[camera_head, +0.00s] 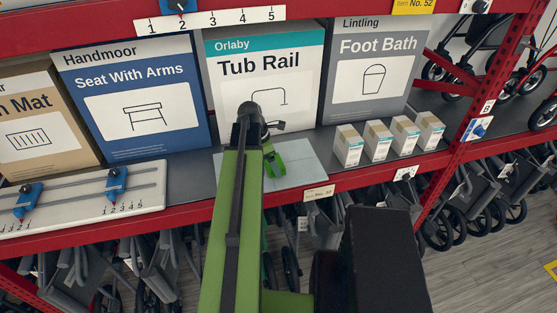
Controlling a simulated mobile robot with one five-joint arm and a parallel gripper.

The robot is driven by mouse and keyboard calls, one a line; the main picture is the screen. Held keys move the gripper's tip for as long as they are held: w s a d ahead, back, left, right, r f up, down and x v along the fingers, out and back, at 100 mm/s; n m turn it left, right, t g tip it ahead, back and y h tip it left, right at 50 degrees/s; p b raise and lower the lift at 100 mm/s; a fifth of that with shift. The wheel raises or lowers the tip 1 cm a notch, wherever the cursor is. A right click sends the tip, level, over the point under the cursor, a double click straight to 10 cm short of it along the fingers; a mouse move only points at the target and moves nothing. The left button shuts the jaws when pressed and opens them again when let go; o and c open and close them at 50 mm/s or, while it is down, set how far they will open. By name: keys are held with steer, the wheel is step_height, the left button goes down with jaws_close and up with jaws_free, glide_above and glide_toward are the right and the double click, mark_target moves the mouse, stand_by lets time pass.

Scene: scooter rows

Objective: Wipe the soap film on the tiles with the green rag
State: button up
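A pale grey flat panel (302,168), likely the tiles, lies on the shelf in front of the Tub Rail box. My green arm reaches up over it and hides its left middle. My gripper (275,166) shows as a small bright green part beside the dark wrist, over the panel. Most of it is hidden behind the arm, and I cannot tell whether it is open or shut, or touching the panel. I make out no separate green rag; any rag there is hidden or blends with the green gripper. No soap film can be made out on the panel.
Behind the panel stand a blue Seat With Arms box (135,98), the Tub Rail box (262,52) and a grey Foot Bath box (372,70). Several small white cartons (378,143) stand to the right. A white board with blue sliders (80,200) lies left. A red shelf edge (370,176) runs in front.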

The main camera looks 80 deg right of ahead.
mark_target(279, 156)
steer(key=shift+w+a, duration=0.35)
steer(key=shift+w, duration=0.55)
steer(key=shift+w+a, duration=0.3)
steer(key=shift+w, duration=0.6)
steer(key=shift+w+a+f, duration=0.1)
steer(key=shift+w+a, duration=0.25)
steer(key=shift+w, duration=0.45)
steer(key=shift+w+a+f, duration=0.1)
steer(key=shift+w+a, duration=0.25)
steer(key=shift+w, duration=0.45)
